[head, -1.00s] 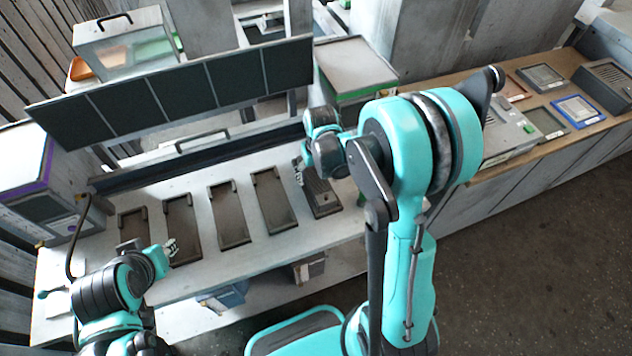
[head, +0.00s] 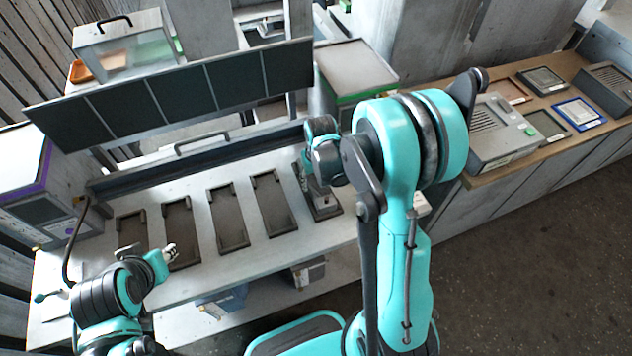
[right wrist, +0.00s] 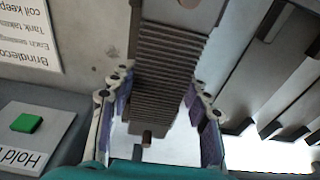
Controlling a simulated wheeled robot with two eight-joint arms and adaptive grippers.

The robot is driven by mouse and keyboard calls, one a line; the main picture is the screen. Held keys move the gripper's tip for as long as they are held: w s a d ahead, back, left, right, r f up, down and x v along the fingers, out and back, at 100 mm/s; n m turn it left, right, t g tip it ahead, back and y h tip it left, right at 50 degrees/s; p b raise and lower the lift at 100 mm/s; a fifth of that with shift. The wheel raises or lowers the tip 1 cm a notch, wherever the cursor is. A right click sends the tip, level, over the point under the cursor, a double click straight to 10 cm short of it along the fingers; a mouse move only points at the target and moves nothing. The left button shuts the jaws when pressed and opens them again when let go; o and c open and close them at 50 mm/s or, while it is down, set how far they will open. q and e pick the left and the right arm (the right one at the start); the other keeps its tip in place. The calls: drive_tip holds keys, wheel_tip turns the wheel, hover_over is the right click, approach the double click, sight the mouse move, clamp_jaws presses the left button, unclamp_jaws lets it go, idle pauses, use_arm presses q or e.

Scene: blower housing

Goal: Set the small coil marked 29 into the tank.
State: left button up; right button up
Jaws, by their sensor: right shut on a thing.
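My right gripper (right wrist: 152,125) is shut on a ribbed dark grey block (right wrist: 165,60) in the right wrist view, with a padded finger on either side of it. It looks like a coil, but no 29 can be read. In the head view my right gripper (head: 306,182) is at the rightmost dark tray (head: 325,214), partly hidden by my arm; whether the block is clear of the tray cannot be told. My left gripper (head: 168,251) is near the leftmost trays, its jaw state unclear. I cannot tell which container is the tank.
Several dark trays (head: 228,220) line the bench, with a dark panel (head: 180,95) behind them. A green-trimmed box (head: 355,70) stands behind, a purple-trimmed box (head: 45,185) at left. A grey device (head: 495,135) and framed plates (head: 578,112) sit on the right counter. A green button (right wrist: 26,123) shows in the wrist view.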

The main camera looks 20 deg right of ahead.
wheel_tip(320, 180, up, 10)
drive_tip(key=p, duration=0.3)
drive_tip(key=shift+f, duration=0.1)
wheel_tip(320, 180, up, 4)
drive_tip(key=p, duration=0.2)
drive_tip(key=shift+p, duration=0.3)
drive_tip(key=shift+f, duration=0.1)
